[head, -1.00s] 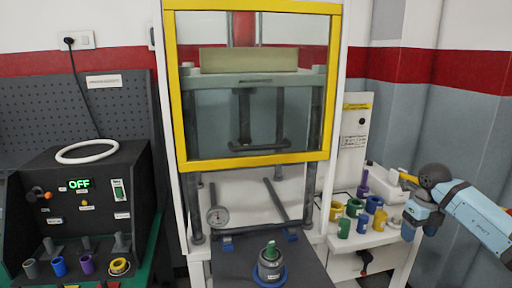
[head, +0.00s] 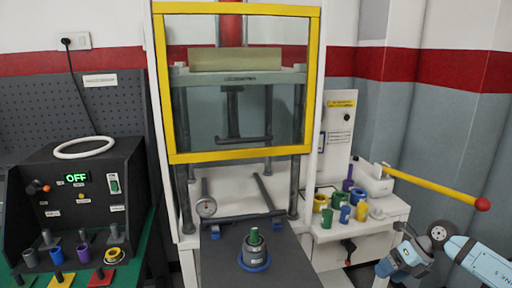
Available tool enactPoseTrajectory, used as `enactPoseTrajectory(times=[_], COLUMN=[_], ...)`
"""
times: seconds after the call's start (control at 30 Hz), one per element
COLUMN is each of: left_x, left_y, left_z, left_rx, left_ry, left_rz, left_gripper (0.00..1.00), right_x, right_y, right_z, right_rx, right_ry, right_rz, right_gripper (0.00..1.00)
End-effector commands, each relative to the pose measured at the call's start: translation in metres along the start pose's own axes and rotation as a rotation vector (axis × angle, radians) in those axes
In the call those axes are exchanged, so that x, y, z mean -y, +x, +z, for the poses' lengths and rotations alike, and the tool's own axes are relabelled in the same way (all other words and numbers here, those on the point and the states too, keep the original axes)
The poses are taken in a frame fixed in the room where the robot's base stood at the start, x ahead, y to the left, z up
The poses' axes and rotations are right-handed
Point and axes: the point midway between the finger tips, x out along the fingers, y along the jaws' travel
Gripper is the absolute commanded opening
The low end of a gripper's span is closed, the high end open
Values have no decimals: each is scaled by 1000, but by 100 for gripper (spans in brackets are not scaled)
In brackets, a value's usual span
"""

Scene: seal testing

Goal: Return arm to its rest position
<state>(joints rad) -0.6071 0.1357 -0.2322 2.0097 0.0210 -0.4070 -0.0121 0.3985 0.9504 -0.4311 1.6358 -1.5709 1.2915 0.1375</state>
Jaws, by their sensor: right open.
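My right gripper (head: 388,270) is at the lower right, below and in front of the white side table (head: 345,238). It is open, and I see nothing between its fingers. Its light blue arm comes in from the right edge. My left gripper is not in view. A grey cylindrical fixture with a green top (head: 255,248) stands upright in a blue ring on the dark plate (head: 225,250) of the press, well apart from my right gripper.
The press has a yellow-framed guard (head: 240,158). Several coloured rings and cylinders (head: 340,208) stand on the side table beside a yellow lever with a red knob (head: 482,204). A black control box reading OFF (head: 76,178) is at left, with coloured pieces in front.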

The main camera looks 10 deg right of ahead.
Motion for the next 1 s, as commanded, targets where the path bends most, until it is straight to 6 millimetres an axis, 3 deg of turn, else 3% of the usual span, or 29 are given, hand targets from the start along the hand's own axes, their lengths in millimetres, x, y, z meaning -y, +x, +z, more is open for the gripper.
enactPoseTrajectory(times=[0.03,0.1,0.23,0.4,0.6,0.8,0.93,1.0], left_x=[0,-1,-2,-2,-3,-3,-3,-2], left_y=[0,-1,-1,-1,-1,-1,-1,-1], left_z=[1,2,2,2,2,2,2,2], left_rx=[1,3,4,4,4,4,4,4], left_ry=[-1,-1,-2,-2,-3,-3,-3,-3], left_rz=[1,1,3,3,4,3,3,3], left_gripper=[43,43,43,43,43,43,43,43], right_x=[-9,-24,-42,-26,20,54,68,61], right_y=[19,37,55,68,84,100,108,119], right_z=[-16,-31,-56,-93,-155,-227,-274,-279], right_rx=[34,116,284,504,678,746,759,755], right_ry=[40,120,360,806,1323,1700,1891,1943], right_rz=[100,253,496,659,607,436,299,321], right_gripper=[70,70,70,70,70,70,70,70])
